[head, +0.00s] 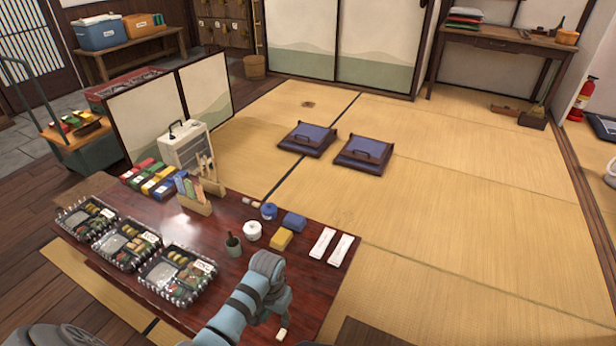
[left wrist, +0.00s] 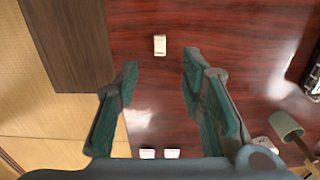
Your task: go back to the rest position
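My left gripper (head: 283,306) hangs over the front part of the dark red lacquered table (head: 222,262) in the head view. In the left wrist view the left gripper (left wrist: 158,72) has its two fingers spread apart with nothing between them. A small whitish block (head: 282,334) lies on the table near the front edge. It also shows beyond the fingertips in the left wrist view (left wrist: 160,45), apart from both fingers. My right gripper is not in view.
Three bento boxes (head: 178,276) line the table's left side. A dark green cup (head: 233,244), a white pot (head: 252,231), a yellow block (head: 284,239) and two white packets (head: 322,243) stand behind the gripper. A brown wooden surface (head: 372,333) adjoins the front right. Open tatami lies right.

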